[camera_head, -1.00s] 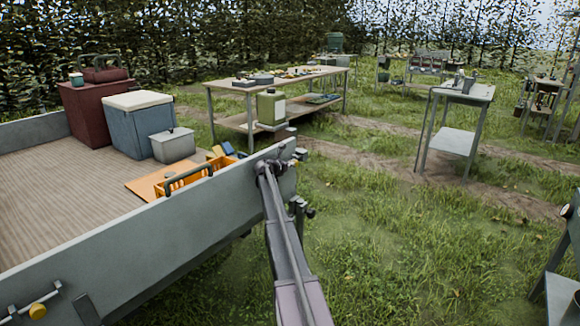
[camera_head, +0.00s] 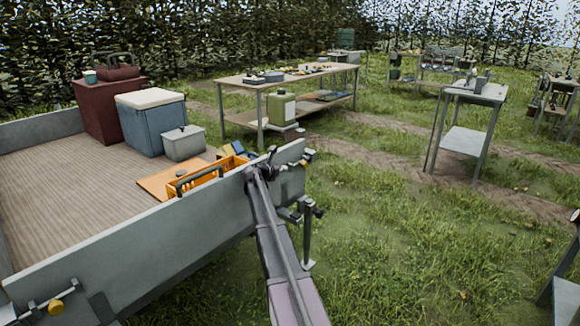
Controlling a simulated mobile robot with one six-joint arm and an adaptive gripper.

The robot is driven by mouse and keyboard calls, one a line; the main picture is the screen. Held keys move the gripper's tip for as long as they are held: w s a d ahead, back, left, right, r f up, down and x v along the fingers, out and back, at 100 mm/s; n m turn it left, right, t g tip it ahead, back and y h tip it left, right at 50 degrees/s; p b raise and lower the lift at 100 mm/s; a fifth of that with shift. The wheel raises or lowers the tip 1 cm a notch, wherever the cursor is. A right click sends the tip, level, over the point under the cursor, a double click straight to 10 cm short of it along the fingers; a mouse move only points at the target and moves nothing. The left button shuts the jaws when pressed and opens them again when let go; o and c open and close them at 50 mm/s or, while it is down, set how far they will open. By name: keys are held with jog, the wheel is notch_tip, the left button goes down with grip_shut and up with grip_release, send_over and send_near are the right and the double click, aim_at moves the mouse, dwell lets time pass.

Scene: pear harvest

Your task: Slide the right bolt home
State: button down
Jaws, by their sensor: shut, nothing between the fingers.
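The right bolt (camera_head: 298,164) is a small fitting with a brass-coloured knob at the right end of the grey tailgate (camera_head: 140,247). Its rod end shows at the tailgate's right edge, but it is too small to tell how far it is slid. My gripper (camera_head: 271,152) is at the tailgate's top edge, just left of the bolt and apart from its knob. It is small and dark in view, and looks shut and empty. My arm hides part of the tailgate below it. The left bolt (camera_head: 56,304), with a yellow knob, is at the tailgate's lower left.
On the trailer bed (camera_head: 70,195) stand a dark red box (camera_head: 105,112), a blue cooler (camera_head: 152,125), a grey box (camera_head: 183,143) and an orange crate (camera_head: 208,179). A post (camera_head: 308,232) stands below the tailgate's right end. Grass to the right is open, with tables beyond.

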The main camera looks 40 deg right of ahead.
jog(key=shift+v, duration=1.1)
jog(key=s+a+f+m+g+y, duration=0.1)
jog(key=s+a+f+m+y, duration=0.5)
jog(key=s+a, duration=0.75)
jog(key=s+a+f+m+g+y, duration=0.25)
jog(key=s+a+m, duration=0.7)
jog(key=a, duration=0.75)
jog(key=s+a+f+m+y, duration=0.5)
jog(key=s+a+m+y, duration=0.1)
jog(key=s+a, duration=0.85)
notch_tip(320, 180, up, 19)
jog(key=p, duration=2)
jog(key=shift+a+r, duration=0.15)
jog(key=shift+a, duration=0.15)
jog(key=shift+w, duration=0.1)
